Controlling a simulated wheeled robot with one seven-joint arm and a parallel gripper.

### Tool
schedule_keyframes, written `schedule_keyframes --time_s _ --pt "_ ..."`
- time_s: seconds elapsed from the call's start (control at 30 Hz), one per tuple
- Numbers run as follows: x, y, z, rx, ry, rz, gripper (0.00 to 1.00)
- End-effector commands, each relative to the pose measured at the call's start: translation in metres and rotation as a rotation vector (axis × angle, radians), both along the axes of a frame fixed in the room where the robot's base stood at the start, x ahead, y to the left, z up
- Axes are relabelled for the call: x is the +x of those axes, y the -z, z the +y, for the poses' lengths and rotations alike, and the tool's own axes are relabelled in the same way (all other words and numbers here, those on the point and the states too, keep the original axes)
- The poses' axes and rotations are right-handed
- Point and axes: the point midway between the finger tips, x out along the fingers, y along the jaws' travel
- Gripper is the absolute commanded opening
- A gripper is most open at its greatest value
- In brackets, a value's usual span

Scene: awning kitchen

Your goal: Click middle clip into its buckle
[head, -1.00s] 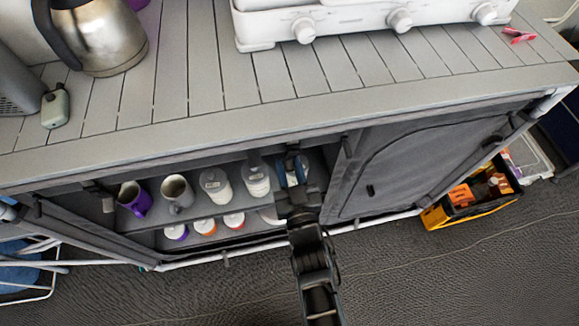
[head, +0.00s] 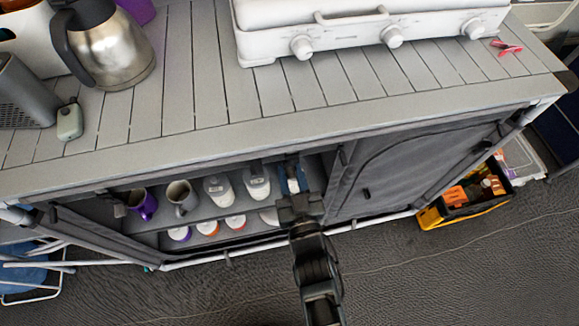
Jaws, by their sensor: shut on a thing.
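My gripper (head: 292,182) is in front of the cabinet's open middle section, just under the front edge of the countertop. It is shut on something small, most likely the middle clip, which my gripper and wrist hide. The middle buckle cannot be made out either. A dark clip (head: 120,207) hangs at the left of the opening. A short dark strap (head: 257,167) hangs from the upper edge just left of my gripper.
Cups and white bottles (head: 218,190) stand on the shelf behind the opening, with several jars below. A grey fabric door (head: 415,160) covers the right side. A white stove (head: 370,38) and a steel kettle (head: 110,45) stand on the countertop. A yellow-black toolbox (head: 465,205) sits on the floor at right.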

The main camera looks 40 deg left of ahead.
Motion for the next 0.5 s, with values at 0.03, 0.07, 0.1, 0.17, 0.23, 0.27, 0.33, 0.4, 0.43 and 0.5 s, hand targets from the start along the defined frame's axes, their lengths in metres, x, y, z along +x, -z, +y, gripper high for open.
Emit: schedule_keyframes --time_s 0.03,0.07,0.1,0.17,0.23,0.27,0.33,0.4,0.43,0.5 --pt "-0.003 -0.014 -0.004 -0.002 0.002 0.001 0.0" --pt "-0.004 -0.018 -0.006 -0.002 0.002 0.001 0.0" --pt "-0.006 -0.024 -0.008 -0.002 0.002 0.001 0.0" --pt "-0.009 -0.031 -0.012 -0.001 0.003 0.002 0.0" --pt "-0.012 -0.039 -0.016 -0.001 0.002 0.002 0.0" --pt "-0.013 -0.042 -0.017 -0.001 0.002 0.002 0.0" --pt "-0.016 -0.046 -0.019 -0.001 0.001 0.001 0.0" --pt "-0.017 -0.049 -0.021 -0.001 0.001 0.001 0.0" --pt "-0.018 -0.049 -0.021 -0.001 0.001 0.001 0.0" --pt "-0.018 -0.05 -0.022 0.0 0.001 0.0 0.0"
